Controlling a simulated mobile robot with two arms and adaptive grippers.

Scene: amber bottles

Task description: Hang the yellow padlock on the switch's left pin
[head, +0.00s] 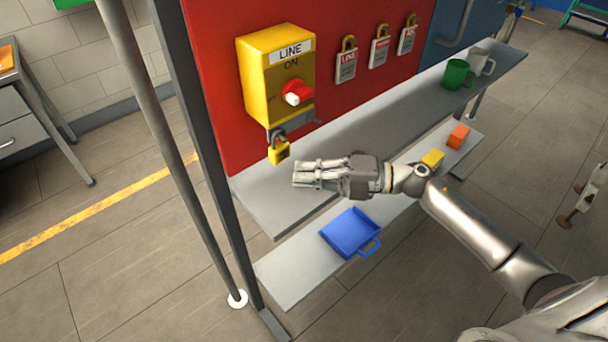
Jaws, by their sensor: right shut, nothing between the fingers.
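The yellow padlock (279,151) hangs upright below the yellow switch box (277,75), at the left side of the grey bracket (291,127) under the box. Its shackle is up at the bracket; the pin itself is too small to make out. The box reads LINE and ON and has a red knob. My right gripper (298,174) is shut and empty, just right of and below the padlock, above the grey shelf, apart from the padlock. My left gripper is not in view.
Several tags with yellow-shackled locks (346,62) hang on the red board (213,70). Green (456,74) and grey (479,62) mugs stand on the upper shelf (375,110). A blue dustpan-like tray (349,231), yellow block (432,158) and orange block (458,136) lie on the lower shelf.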

